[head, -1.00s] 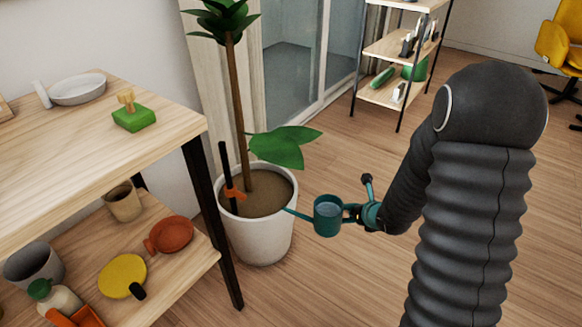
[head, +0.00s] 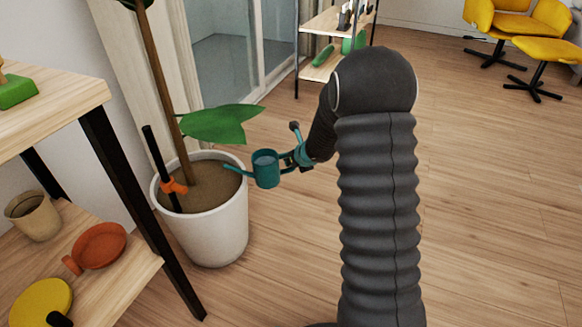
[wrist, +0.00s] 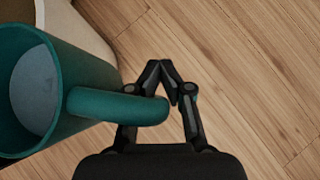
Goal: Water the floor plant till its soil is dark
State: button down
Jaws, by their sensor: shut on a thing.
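The floor plant has a brown stem (head: 165,80), a broad green leaf (head: 215,124) and a white pot (head: 222,228). Its soil (head: 212,190) looks mid brown. A teal watering can (head: 266,172) is held about upright at the pot's right side, its thin spout pointing left over the rim. I see no water pouring. My gripper (head: 292,160) is shut on the can's handle. In the wrist view the can (wrist: 88,95) fills the left, with a grey-blue surface inside, and the fingers of my gripper (wrist: 165,82) meet around the handle loop.
A black stick with an orange clip (head: 173,187) stands in the pot. A wooden shelf unit (head: 60,110) with an orange pan (head: 100,245) is close on the left. Another shelf (head: 322,70) and yellow chairs (head: 515,22) stand behind. Floor at right is clear.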

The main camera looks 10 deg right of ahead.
notch_tip(320, 180, up, 8)
jog(key=n+h+p, duration=0.1)
jog(key=h+p, duration=0.1)
jog(key=h, duration=0.1)
jog(key=shift+d, duration=0.45)
jog(key=shift+r, duration=0.1)
jog(key=shift+r+n+h, duration=0.3)
jog(key=shift+r, duration=0.05)
dwell(0.3)
jog(key=shift+a+r+p, duration=0.1)
jog(key=shift+r+p, duration=0.2)
jog(key=shift+p, duration=0.05)
dwell(0.5)
